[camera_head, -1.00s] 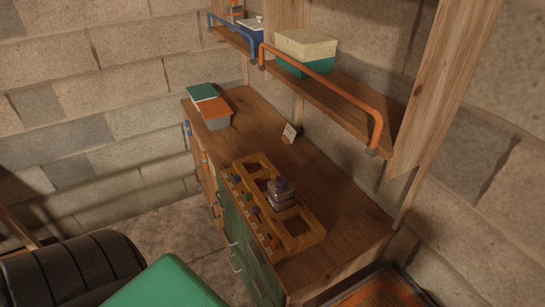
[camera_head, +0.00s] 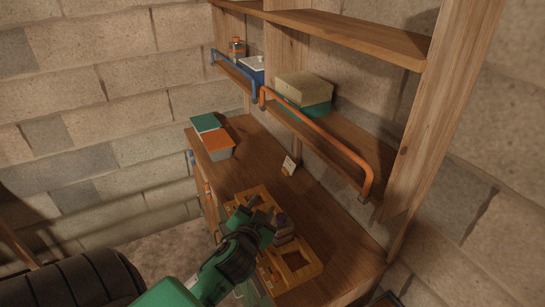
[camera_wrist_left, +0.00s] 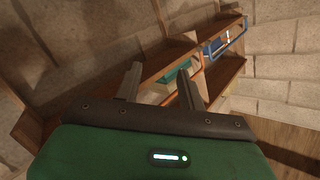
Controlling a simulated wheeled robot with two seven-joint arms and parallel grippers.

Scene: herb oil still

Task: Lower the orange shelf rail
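The orange shelf rail (camera_head: 322,133) is raised across the front edge of the right shelf, its ends at the shelf's two sides. My left gripper (camera_head: 268,214) is over the worktop, in front of and below the rail, apart from it, and partly covers the wooden rack. In the left wrist view its two fingers (camera_wrist_left: 160,88) stand apart with nothing held between them. Part of the orange rail (camera_wrist_left: 200,66) shows beyond the fingers there, partly hidden by them. My right gripper is not in view.
Behind the orange rail stands a green box with a beige lid (camera_head: 304,88). A blue rail (camera_head: 232,73) fronts the left shelf. A wooden rack (camera_head: 303,272) with a bottle, a small card (camera_head: 289,165) and a teal-and-orange box (camera_head: 217,143) are on the worktop. An upper shelf (camera_head: 340,32) overhangs.

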